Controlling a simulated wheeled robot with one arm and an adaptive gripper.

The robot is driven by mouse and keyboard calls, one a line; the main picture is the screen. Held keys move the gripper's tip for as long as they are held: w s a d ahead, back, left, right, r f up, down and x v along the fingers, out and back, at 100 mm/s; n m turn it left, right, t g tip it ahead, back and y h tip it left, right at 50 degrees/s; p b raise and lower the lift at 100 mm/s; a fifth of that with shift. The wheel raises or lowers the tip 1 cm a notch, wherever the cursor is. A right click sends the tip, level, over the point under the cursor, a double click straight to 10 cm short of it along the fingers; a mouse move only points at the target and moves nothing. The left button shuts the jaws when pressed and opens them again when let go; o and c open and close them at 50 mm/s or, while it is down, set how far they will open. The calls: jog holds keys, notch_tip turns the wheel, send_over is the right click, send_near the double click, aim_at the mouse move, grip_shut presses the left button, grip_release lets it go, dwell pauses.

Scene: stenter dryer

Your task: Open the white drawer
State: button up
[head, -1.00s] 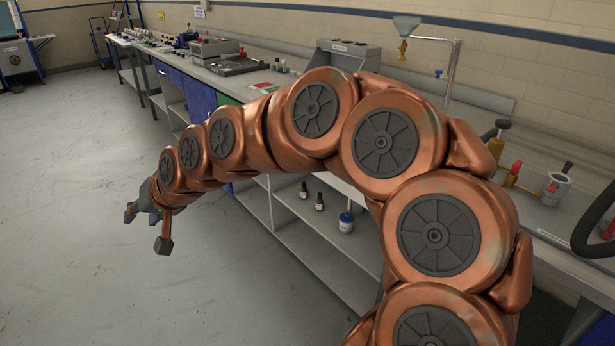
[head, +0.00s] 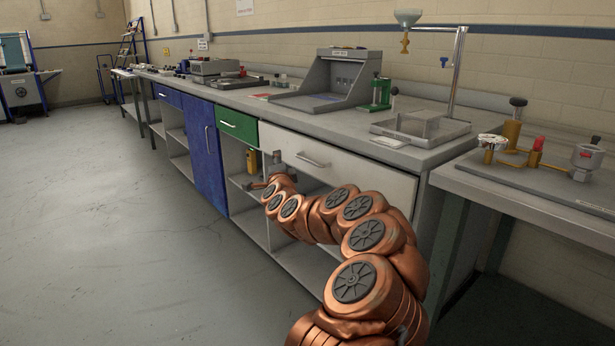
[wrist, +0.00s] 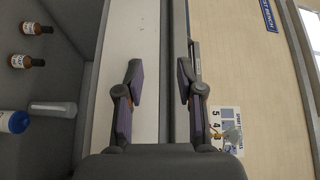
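The white drawer (head: 365,178) is at the right end of the long workbench and looks closed in the head view. Its bar handle (head: 312,160) is on the left part of its front. My gripper (head: 277,160) is near the drawer's left end, left of the handle and apart from it. In the wrist view my gripper (wrist: 160,85) is open and empty, its fingers spread across the pale drawer front (wrist: 130,60) and the worktop edge. I cannot make out the handle in the wrist view.
A green drawer (head: 238,124) and a blue cupboard door (head: 204,150) are left of the white drawer. Open shelves below hold brown bottles (wrist: 34,28) and a blue-capped jar (wrist: 14,122). A light box (head: 335,75) stands on top. The floor (head: 120,230) in front is clear.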

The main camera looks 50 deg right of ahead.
aim_at(307, 161)
jog(key=s+d+f+m+g+h+b, duration=0.1)
jog(key=s+d+f+m+g+h, duration=0.3)
jog(key=d, duration=0.3)
jog(key=shift+n+t+y, duration=0.4)
jog(key=shift+n+t, duration=0.1)
jog(key=shift+t, duration=0.3)
jog(key=shift+b+x, duration=1.1)
jog(key=shift+x, duration=2.65)
jog(key=shift+f, duration=0.2)
jog(key=shift+c, duration=0.4)
grip_shut()
